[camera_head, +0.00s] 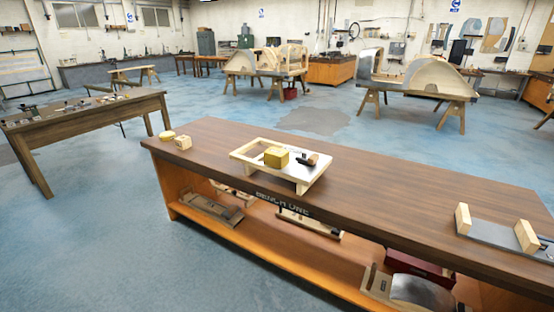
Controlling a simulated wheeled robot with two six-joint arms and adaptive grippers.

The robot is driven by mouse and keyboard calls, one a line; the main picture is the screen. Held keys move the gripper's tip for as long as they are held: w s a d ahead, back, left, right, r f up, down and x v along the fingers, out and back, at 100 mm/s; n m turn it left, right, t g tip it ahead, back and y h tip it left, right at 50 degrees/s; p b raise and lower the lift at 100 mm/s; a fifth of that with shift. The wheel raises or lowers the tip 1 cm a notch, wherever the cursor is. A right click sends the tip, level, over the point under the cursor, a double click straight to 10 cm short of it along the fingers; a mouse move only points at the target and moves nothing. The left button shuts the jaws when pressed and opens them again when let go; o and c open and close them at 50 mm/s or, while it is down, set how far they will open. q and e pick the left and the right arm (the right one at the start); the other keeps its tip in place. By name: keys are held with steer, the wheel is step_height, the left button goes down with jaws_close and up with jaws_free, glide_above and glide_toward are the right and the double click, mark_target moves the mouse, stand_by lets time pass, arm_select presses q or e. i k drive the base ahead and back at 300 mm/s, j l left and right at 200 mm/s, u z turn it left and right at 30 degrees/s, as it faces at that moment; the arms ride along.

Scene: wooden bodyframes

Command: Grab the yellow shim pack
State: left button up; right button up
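A yellow block (276,157), which looks like the shim pack, sits on a pale wooden raised tray (246,153) on the long brown bench. A dark tool with a brownish part (308,160) lies just right of the block on the same tray. A smaller round yellow item (168,135) lies at the bench's left end, and I cannot tell exactly what it is. Neither of my grippers is in view.
The bench (400,190) has clear top between the tray and a grey plate with two wooden blocks (493,234) at right. A small wooden block (183,142) is at left. Its lower shelf (270,243) holds jigs. Blue floor (90,230) is open in front.

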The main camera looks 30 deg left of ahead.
mark_target(275, 157)
steer(key=i+u, duration=0.1)
steer(key=u, duration=0.7)
steer(key=i+u, duration=0.3)
steer(key=i, duration=0.2)
steer(key=i+l+u, duration=0.3)
steer(key=i, duration=0.15)
steer(key=i+l+u, duration=0.2)
steer(key=i+u, duration=0.15)
steer(key=i, duration=0.1)
